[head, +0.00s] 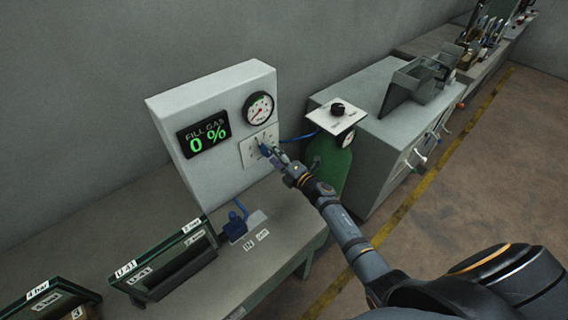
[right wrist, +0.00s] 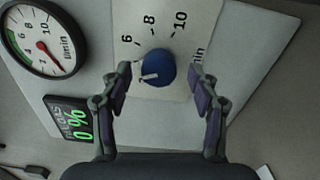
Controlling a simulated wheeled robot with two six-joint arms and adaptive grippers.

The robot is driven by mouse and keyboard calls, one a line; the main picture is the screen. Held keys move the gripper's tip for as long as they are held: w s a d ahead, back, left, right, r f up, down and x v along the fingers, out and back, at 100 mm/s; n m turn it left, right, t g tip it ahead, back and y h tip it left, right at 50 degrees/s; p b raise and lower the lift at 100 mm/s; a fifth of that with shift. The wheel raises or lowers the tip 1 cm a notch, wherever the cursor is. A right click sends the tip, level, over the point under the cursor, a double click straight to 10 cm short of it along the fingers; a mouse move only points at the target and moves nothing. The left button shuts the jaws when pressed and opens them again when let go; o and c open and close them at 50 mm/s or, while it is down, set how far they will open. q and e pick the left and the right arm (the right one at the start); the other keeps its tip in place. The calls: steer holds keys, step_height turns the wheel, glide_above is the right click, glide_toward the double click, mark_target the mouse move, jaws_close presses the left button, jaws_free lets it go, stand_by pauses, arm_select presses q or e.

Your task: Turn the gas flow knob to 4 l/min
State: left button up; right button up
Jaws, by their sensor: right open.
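The blue gas flow knob (right wrist: 158,68) sits on a white scale plate (right wrist: 180,22) in the right wrist view, where the marks 6, 8 and 10 are readable. Its white pointer mark is on the knob's lower left side in that view; the number it points at cannot be read. My right gripper (right wrist: 159,76) is open, with one finger on each side of the knob and visible gaps between. In the head view the gripper (head: 277,160) is at the plate (head: 247,153) and partly covers the knob. My left gripper is not in view.
A round l/min gauge (head: 258,108) and a display (head: 203,135) reading "FILL GAS 0 %" are on the same white panel (head: 180,105). A green gas cylinder (head: 331,165) stands right of it. A blue fitting (head: 235,228) and framed glass units (head: 165,262) are on the bench.

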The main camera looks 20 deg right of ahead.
steer(key=v, duration=0.9)
steer(key=shift+s+d+r, duration=0.1)
steer(key=shift+s, duration=0.05)
